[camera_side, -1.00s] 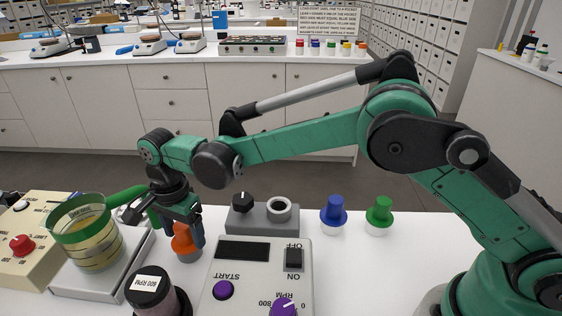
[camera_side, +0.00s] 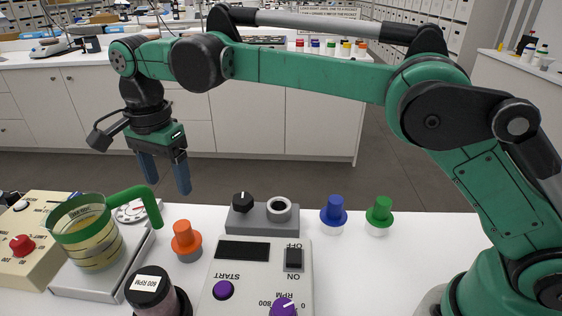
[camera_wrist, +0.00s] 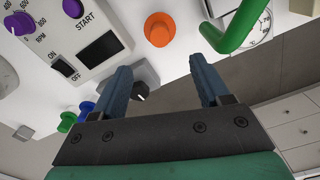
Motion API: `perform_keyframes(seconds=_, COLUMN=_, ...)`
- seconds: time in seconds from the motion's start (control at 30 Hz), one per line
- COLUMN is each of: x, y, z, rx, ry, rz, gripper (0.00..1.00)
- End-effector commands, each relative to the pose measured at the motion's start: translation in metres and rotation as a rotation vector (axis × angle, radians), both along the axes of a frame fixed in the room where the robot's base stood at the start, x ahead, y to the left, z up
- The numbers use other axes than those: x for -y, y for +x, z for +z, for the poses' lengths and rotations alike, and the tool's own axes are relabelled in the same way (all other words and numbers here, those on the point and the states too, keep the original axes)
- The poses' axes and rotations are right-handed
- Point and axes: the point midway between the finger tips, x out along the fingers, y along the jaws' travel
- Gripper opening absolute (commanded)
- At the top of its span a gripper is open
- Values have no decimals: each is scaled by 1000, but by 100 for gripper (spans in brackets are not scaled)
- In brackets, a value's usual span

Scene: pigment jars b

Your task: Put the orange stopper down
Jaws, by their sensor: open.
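The orange stopper (camera_side: 182,236) stands upright, seated in a grey holder or base, on the white bench between the beaker and the control box. In the wrist view the orange stopper (camera_wrist: 159,29) shows from above, beyond the fingertips. My gripper (camera_side: 164,188) is open and empty, above and behind the stopper, clear of it. In the wrist view my gripper (camera_wrist: 157,65) shows its two blue fingers apart with nothing between them.
A beaker with a green handle (camera_side: 135,200) stands left of the stopper. The control box (camera_side: 255,270) is to the right. Blue (camera_side: 335,210) and green stoppers (camera_side: 379,211) stand farther right.

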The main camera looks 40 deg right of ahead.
Motion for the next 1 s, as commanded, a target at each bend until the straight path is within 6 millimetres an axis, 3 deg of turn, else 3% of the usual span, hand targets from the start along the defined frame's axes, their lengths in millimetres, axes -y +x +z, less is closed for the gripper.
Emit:
perform_keyframes(seconds=0.17, x=14, y=-1, z=14, rx=27, ry=12, rz=52, gripper=69)
perform_keyframes(seconds=0.33, x=59, y=-12, z=36, rx=139, ry=33, rz=242, gripper=69)
perform_keyframes(seconds=0.5, x=112, y=-43, z=46, rx=285, ry=2, rz=486, gripper=69)
perform_keyframes(seconds=0.63, x=148, y=-75, z=39, rx=391, ry=-67, rz=669, gripper=69)
perform_keyframes(seconds=0.8, x=182, y=-115, z=15, rx=495, ry=-197, rz=885, gripper=69)
perform_keyframes(seconds=1.0, x=201, y=-140, z=-10, rx=548, ry=-317, rz=1037, gripper=69)
